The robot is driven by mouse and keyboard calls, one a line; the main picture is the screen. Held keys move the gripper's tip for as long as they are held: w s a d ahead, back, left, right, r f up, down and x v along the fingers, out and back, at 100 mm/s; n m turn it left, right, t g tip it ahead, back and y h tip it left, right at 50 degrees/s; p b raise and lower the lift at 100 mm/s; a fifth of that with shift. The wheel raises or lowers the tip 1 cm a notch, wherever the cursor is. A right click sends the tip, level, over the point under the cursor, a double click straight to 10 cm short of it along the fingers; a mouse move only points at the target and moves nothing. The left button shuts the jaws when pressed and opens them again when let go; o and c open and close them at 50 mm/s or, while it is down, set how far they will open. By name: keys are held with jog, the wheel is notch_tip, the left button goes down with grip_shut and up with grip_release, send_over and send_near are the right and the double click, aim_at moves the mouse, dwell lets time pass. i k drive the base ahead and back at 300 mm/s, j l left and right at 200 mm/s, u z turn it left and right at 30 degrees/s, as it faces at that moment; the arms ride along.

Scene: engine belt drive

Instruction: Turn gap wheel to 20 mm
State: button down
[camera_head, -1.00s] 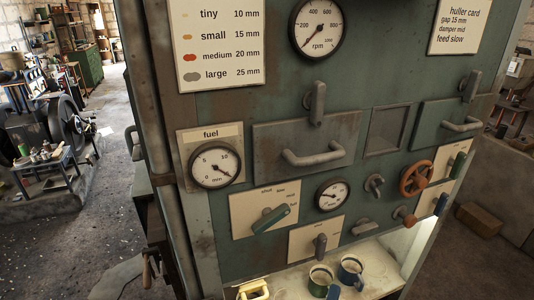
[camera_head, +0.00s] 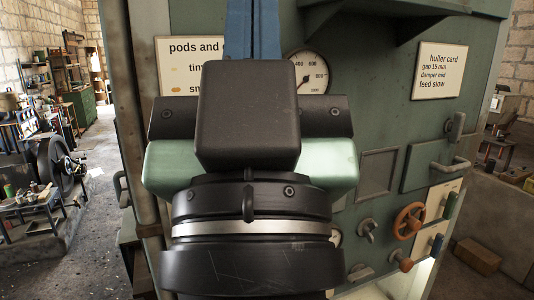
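An orange-brown handwheel (camera_head: 409,220) with spokes sits on the lower right of the green panel. I see no label naming it as the gap wheel. The back of my gripper (camera_head: 250,120) and the wrist fill the middle of the view, in front of the panel and left of the wheel. Its fingers are hidden, so I cannot tell whether it is open or shut. A small dial (camera_head: 336,238) is almost wholly covered by my wrist, and its reading is hidden. The huller card (camera_head: 440,69) at the upper right reads gap 15 mm, damper mid, feed slow.
The rpm gauge (camera_head: 309,72) is partly covered. The pods sign (camera_head: 176,62) is partly hidden.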

aim_at(409, 222)
jog(key=i+l, duration=0.45)
jog(key=l, duration=0.15)
jog(key=i+l, duration=0.45)
jog(key=l, duration=0.2)
